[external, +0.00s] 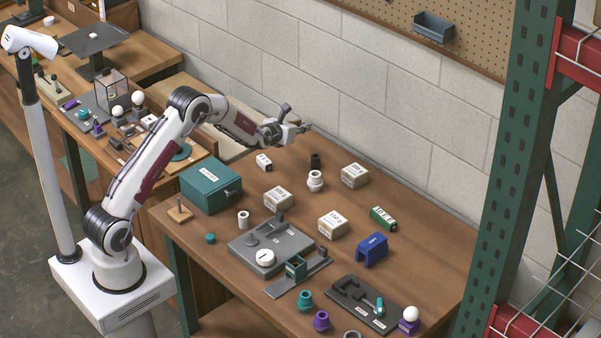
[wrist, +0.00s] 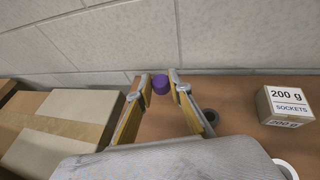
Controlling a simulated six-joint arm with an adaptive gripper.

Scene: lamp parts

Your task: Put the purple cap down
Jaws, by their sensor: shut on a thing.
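The purple cap (wrist: 160,84) is a small rounded cylinder between the fingertips of my gripper (wrist: 161,86) in the wrist view. My gripper is shut on it. The cap shows against the foot of the wall, with the brown tabletop below it. In the external view my gripper (external: 304,127) is at the back edge of the table, close to the block wall. The cap cannot be made out there. The gap between cap and table is hard to judge.
A dark hollow cylinder (external: 315,160) and a white socket (external: 315,181) stand near my gripper. A 200 g box (wrist: 288,105) stands to the right, a cardboard box (wrist: 55,130) to the left. A teal box (external: 210,187) and a grey fixture (external: 270,247) are farther forward.

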